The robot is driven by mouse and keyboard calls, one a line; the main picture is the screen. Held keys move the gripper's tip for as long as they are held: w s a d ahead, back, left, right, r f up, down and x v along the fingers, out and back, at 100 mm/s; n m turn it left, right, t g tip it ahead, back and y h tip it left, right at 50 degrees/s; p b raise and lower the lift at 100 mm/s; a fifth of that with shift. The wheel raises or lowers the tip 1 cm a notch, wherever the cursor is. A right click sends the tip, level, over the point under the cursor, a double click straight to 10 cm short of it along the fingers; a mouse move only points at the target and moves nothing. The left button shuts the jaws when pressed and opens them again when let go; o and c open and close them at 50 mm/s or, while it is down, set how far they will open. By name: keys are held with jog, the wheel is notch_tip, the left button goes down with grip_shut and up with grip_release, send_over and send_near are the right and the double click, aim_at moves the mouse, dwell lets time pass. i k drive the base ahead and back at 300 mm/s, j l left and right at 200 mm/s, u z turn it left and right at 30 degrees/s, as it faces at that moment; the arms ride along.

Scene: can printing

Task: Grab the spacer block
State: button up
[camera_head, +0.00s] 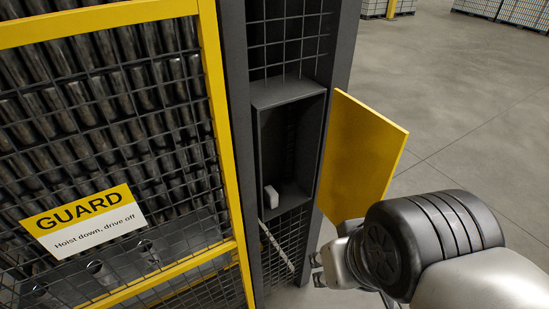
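The spacer block is most likely the small white block (271,196) standing on the floor of an open dark grey box (290,92) set in the mesh fence. It sits toward the left side of the box. My gripper (317,270) is below and to the right of the box, apart from the block. Its small fingertips point left, with a gap showing between them and nothing seen in it. My own arm hides part of the gripper.
A yellow door (362,150) stands swung open at the right of the box, just above my gripper. A yellow-framed guard panel (213,110) with a GUARD sign (84,219) fills the left. Open concrete floor (470,100) lies to the right, with pallets at the back.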

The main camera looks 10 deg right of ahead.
aim_at(271, 197)
jog(key=i+l+u, duration=0.35)
jog(key=l+u, duration=0.2)
jog(key=i+l+u, duration=0.25)
jog(key=l, duration=0.25)
jog(key=l+u, duration=0.25)
jog(key=l, duration=0.15)
